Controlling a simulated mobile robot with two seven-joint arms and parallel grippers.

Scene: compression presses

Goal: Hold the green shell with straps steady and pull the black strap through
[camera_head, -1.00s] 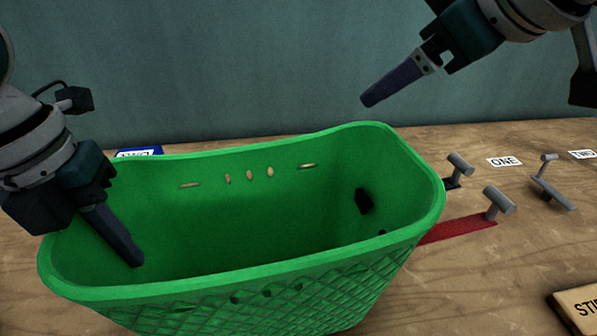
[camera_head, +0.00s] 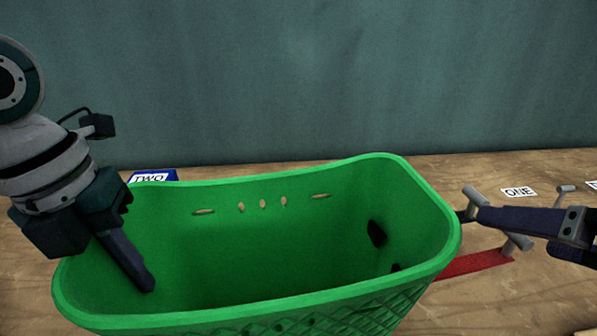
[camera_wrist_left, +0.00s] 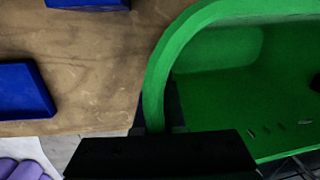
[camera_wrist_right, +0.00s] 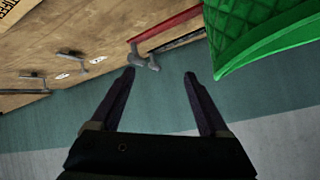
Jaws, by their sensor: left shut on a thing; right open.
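The green shell (camera_head: 250,312) is an open basket; its inside and right end show in the head view, and its rim also shows in the left wrist view (camera_wrist_left: 155,75). My left gripper (camera_head: 145,284) is shut on the shell's left wall, one finger inside. A black strap (camera_head: 462,216) comes out of the right end to a grey T-handle (camera_head: 474,196). A red strap (camera_head: 474,264) with its own grey handle (camera_head: 517,243) lies in front. My right gripper (camera_wrist_right: 159,75) is open and empty, its fingertips close to the handles. Contact cannot be told.
Two black pieces (camera_head: 377,233) show inside the shell's right end. A blue block labelled TWO (camera_head: 152,177) stands behind the shell's left. A card reading ONE (camera_head: 518,193) and another grey handle (camera_head: 566,190) lie at the right. A teal wall (camera_head: 300,80) closes the back.

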